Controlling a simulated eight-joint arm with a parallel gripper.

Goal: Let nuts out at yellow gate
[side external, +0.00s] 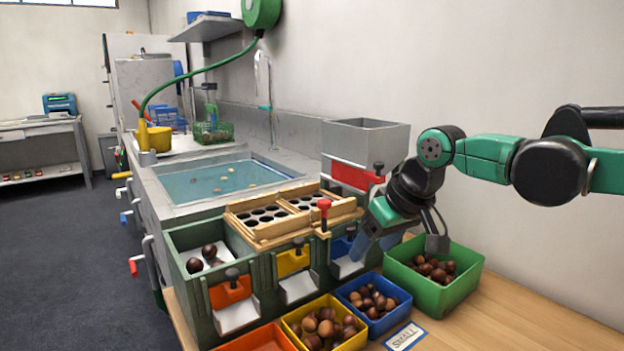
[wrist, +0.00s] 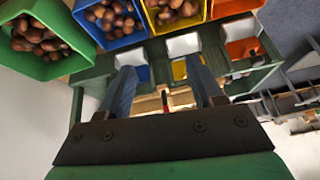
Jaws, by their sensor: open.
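The yellow gate (side external: 292,263) is a small panel with a dark knob (side external: 298,242) on the front of the green sorting box (side external: 185,262). It sits between the orange gate (side external: 230,292) and the blue gate (side external: 342,246). The white chute (side external: 298,288) below it looks empty. The yellow bin (side external: 352,342) in front holds several brown nuts. My gripper (side external: 403,238) is open and empty, to the right of the yellow gate near the blue gate. In the wrist view the yellow gate (wrist: 179,70) shows between my finger tips, partly beside the right finger.
A blue bin (side external: 402,316) and a green bin (side external: 462,296) hold nuts. An orange bin (side external: 262,340) stands at the front. A wooden tray with holes (side external: 262,236) and a red knob (side external: 324,204) top the box. A grey hopper (side external: 400,135) stands behind.

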